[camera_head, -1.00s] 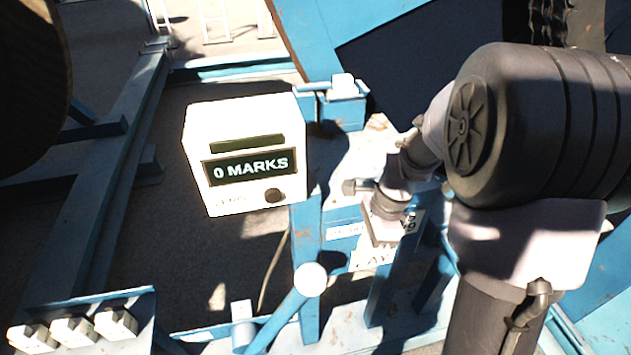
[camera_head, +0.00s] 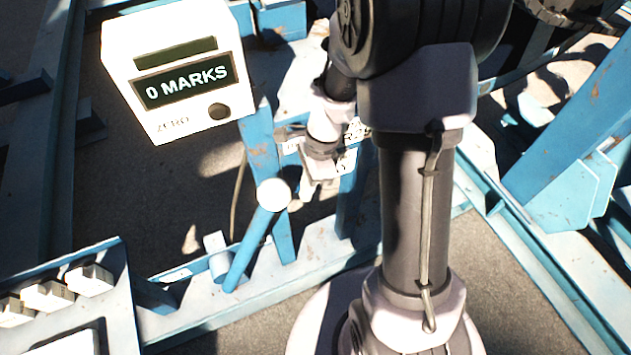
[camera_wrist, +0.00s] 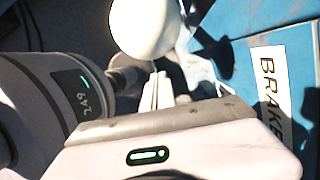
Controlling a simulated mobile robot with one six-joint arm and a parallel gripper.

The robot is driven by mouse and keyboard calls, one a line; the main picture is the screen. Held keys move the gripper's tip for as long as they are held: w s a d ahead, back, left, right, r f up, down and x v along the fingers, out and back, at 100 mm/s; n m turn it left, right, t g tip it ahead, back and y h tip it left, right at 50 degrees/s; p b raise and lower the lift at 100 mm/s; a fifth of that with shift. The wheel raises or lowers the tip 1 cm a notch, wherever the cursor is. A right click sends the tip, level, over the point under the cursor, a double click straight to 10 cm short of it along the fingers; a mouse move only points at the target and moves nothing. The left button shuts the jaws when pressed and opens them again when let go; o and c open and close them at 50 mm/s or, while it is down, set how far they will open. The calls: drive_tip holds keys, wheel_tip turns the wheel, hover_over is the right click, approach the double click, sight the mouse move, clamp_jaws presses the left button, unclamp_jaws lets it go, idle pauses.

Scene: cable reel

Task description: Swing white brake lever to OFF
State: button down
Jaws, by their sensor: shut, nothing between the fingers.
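The brake lever is a blue bar with a round white knob (camera_head: 272,195), leaning up from the blue frame in the head view. A white ball (camera_wrist: 145,25), apparently this knob, shows large at the top of the wrist view, just beyond the fingertips. My gripper (camera_head: 309,196) is shut and empty, a little right of the knob in the head view. In the wrist view my gripper (camera_wrist: 158,80) points towards the ball; I cannot tell whether they touch. A white BRAKE label (camera_wrist: 270,90) lies on a blue surface at right. No OFF mark is readable.
A white counter box (camera_head: 175,70) reading 0 MARKS stands upper left of the lever. A blue panel with several white blocks (camera_head: 48,295) is at lower left. Blue frame beams (camera_head: 250,265) surround the lever's base. A blue upright (camera_head: 262,150) stands behind the knob.

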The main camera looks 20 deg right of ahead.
drive_tip(key=shift+w+a+r, duration=0.1)
drive_tip(key=shift+a+r, duration=0.65)
drive_tip(key=shift+a, duration=0.25)
